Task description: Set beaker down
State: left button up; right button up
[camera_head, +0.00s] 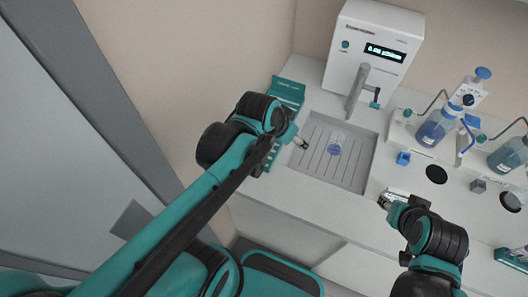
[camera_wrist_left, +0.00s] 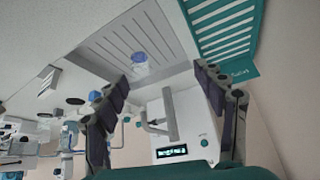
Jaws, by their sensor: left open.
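A small clear beaker with a blue mark (camera_head: 334,150) stands on the grey grooved drip tray (camera_head: 352,180), below the dispenser's spout. In the left wrist view the beaker (camera_wrist_left: 139,62) shows on the tray between and beyond my open fingers. My left gripper (camera_head: 302,144) is at the left edge of the tray, apart from the beaker. In the left wrist view its two fingers (camera_wrist_left: 165,95) are spread with nothing between them. My right gripper (camera_head: 384,200) is near the front right corner of the tray; its fingers are too small to read.
A white dispenser (camera_head: 372,52) with a lit display stands behind the tray. A teal rack (camera_head: 286,92) lies left of the tray, near my left arm. The front counter strip is clear.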

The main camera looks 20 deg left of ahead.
pick_arm(q)
jog(key=s+a+f+n+t+y, duration=0.1)
jog(key=s+a+n, duration=0.2)
jog(key=s, duration=0.5)
jog(key=shift+a+f+y, duration=0.15)
jog(key=shift+a+y, duration=0.15)
jog(key=shift+a, duration=0.5)
jog(key=shift+f, duration=0.15)
